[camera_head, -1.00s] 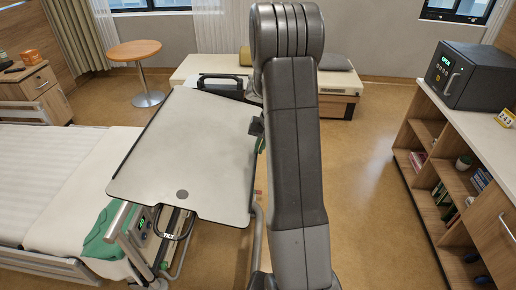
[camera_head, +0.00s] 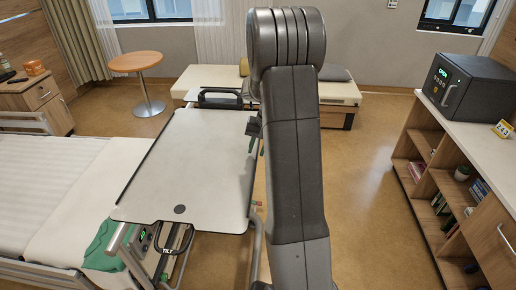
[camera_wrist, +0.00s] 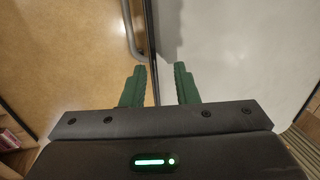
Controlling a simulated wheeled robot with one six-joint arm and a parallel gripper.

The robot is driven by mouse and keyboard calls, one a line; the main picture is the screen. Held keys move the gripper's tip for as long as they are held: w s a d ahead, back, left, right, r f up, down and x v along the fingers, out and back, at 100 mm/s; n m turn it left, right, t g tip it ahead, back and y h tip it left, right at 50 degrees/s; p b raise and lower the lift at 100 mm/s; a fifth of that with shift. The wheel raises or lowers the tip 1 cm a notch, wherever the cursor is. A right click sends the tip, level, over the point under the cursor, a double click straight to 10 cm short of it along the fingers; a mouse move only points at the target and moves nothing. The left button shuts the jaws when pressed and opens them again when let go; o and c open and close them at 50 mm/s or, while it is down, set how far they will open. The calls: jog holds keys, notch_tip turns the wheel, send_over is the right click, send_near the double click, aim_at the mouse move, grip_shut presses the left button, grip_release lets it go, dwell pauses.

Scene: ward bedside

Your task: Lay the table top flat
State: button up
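The table top (camera_head: 205,160) is a pale panel with a dark rim, in the middle left of the head view. It looks near level; I cannot tell whether a slight slant is left. A black handle marked TILT (camera_head: 177,250) is under its near edge. My gripper is largely hidden behind my arm in the head view, at the table top's right edge. In the wrist view my gripper's green fingers (camera_wrist: 160,85) stand apart, one on each side of the table top's dark edge (camera_wrist: 152,45). A gap shows between the fingers and the edge.
The bed (camera_head: 60,165) lies left of and partly below the table top. A black handle (camera_head: 220,97) is at its far edge. A bench (camera_head: 330,92) stands behind, and a shelf unit (camera_head: 440,180) stands on the right. The floor (camera_head: 370,200) between is clear.

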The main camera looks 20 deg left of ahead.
jog(key=shift+d, duration=0.1)
jog(key=s+b+v, duration=0.1)
jog(key=v, duration=1.2)
jog(key=shift+w+r+b, duration=0.4)
jog(key=shift+w+r, duration=0.05)
jog(key=shift+w, duration=0.05)
jog(key=p+x, duration=0.2)
jog(key=x, duration=1.2)
jog(key=shift+d+f, duration=0.1)
jog(key=shift+d, duration=0.05)
jog(key=shift+w+d+f+b, duration=0.1)
jog(key=shift+d+f+b, duration=0.05)
jog(key=shift+f+b, duration=0.3)
jog(key=shift+r, duration=0.1)
